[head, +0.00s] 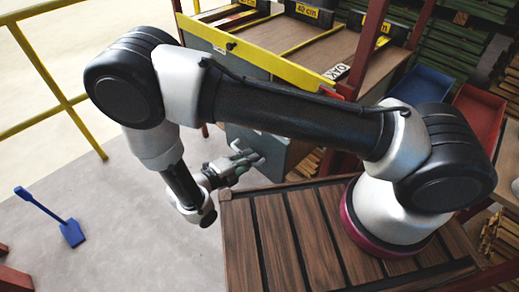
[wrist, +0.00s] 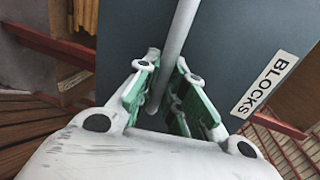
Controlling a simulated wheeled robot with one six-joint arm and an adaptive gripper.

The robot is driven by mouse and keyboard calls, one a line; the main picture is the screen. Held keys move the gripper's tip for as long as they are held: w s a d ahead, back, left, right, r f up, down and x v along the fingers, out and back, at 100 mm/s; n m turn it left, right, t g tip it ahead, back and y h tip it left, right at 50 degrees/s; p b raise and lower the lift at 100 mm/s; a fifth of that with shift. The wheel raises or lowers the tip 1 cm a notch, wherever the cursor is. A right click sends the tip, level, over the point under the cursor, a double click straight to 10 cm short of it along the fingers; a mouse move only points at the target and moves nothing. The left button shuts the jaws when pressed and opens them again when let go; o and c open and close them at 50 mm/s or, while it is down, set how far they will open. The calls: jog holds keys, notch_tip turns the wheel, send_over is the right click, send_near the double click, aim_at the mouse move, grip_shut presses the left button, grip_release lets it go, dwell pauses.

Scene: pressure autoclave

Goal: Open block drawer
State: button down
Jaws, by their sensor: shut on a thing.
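The block drawer (wrist: 245,40) has a dark blue-grey front with a white label reading BLOCKS (wrist: 269,85) in the wrist view. A pale grey bar handle (wrist: 181,30) runs across this front. My gripper (wrist: 166,78) has its green-padded fingers on either side of the handle and is shut on it. In the head view my gripper (head: 248,157) is at the grey drawer (head: 280,150) below the bench. The handle is not clear there, and how far the drawer stands out cannot be told.
A bench with a yellow front rail (head: 270,60) and black boxes marked in cm stands above. A red post (head: 371,45) and blue (head: 410,92) and red bins (head: 478,112) are at right.

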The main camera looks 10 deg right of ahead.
jog(key=shift+f+v, duration=0.15)
jog(key=shift+v, duration=0.55)
jog(key=shift+f+v, duration=0.15)
jog(key=shift+v, duration=0.5)
jog(key=shift+a, duration=0.1)
jog(key=c, duration=1.5)
grip_release()
jog(key=v, duration=1.2)
